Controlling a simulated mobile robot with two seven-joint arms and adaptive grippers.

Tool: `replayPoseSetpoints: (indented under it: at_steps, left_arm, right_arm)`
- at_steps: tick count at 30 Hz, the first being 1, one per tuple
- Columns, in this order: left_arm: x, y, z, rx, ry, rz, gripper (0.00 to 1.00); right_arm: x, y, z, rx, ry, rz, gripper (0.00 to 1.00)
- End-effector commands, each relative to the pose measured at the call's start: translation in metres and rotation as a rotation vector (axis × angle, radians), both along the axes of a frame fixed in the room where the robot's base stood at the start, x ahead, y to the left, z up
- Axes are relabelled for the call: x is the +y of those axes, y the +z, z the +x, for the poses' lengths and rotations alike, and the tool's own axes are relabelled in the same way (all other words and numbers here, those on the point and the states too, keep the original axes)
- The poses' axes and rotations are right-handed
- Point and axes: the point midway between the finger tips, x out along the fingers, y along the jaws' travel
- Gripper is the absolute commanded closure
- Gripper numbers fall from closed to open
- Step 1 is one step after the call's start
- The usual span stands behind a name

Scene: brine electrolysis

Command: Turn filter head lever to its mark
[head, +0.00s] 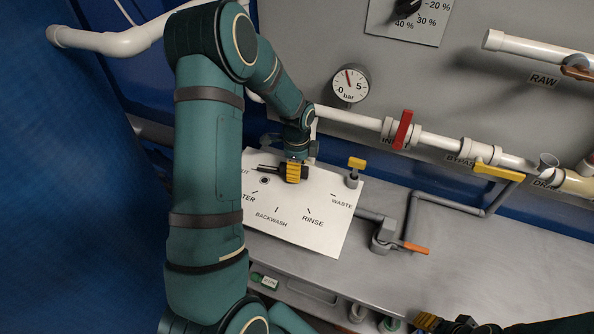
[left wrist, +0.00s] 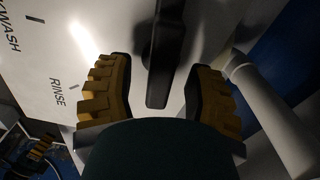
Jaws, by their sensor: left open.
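The white filter head plate (head: 322,235) carries marks labelled BACKWASH, RINSE and WASTE, with other labels partly covered by my arm. My left gripper (head: 290,172) is over the plate's far part and hides much of the lever there. In the left wrist view, the black lever (left wrist: 165,60) lies between the two yellow-padded fingers of the open left gripper (left wrist: 158,100), with a gap on each side. The RINSE mark shows left of the fingers there. My right gripper (head: 444,322) is at the bottom edge of the head view, partly cut off, away from the plate.
A yellow-handled valve (head: 356,165) stands at the plate's right corner. An orange-handled valve (head: 388,238) sits on the grey bench (head: 440,275). Behind run white pipes with a red handle (head: 403,130) and a pressure gauge (head: 350,84). The bench's right part is clear.

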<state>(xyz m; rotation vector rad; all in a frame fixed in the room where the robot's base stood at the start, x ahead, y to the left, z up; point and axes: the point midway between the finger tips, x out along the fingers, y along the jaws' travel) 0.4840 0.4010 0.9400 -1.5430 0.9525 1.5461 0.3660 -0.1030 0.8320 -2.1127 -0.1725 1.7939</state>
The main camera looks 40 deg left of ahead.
Motion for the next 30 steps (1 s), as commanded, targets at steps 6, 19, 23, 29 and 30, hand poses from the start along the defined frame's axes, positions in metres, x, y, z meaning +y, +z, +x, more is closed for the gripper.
replayPoseSetpoints:
  at_steps: [6,19,23,29,30]
  left_arm:
    - [0.0,0.045,0.001,-0.005,0.0,0.001,0.47]
    - [-0.001,0.104,0.0,0.0,-0.001,0.0,0.47]
    - [-0.001,0.106,0.0,0.002,-0.001,-0.001,0.47]
    - [-0.001,0.106,0.0,0.002,-0.001,-0.001,0.47]
    - [-0.001,0.106,0.0,0.002,-0.001,-0.001,0.47]
  right_arm:
    - [0.0,0.0,0.0,0.0,0.0,0.0,0.53]
    - [0.0,0.0,0.0,0.0,0.0,0.0,0.53]
    - [0.0,0.0,0.0,0.0,0.0,0.0,0.53]
    - [0.0,0.0,0.0,0.0,0.0,0.0,0.53]
    - [0.0,0.0,0.0,0.0,0.0,0.0,0.53]
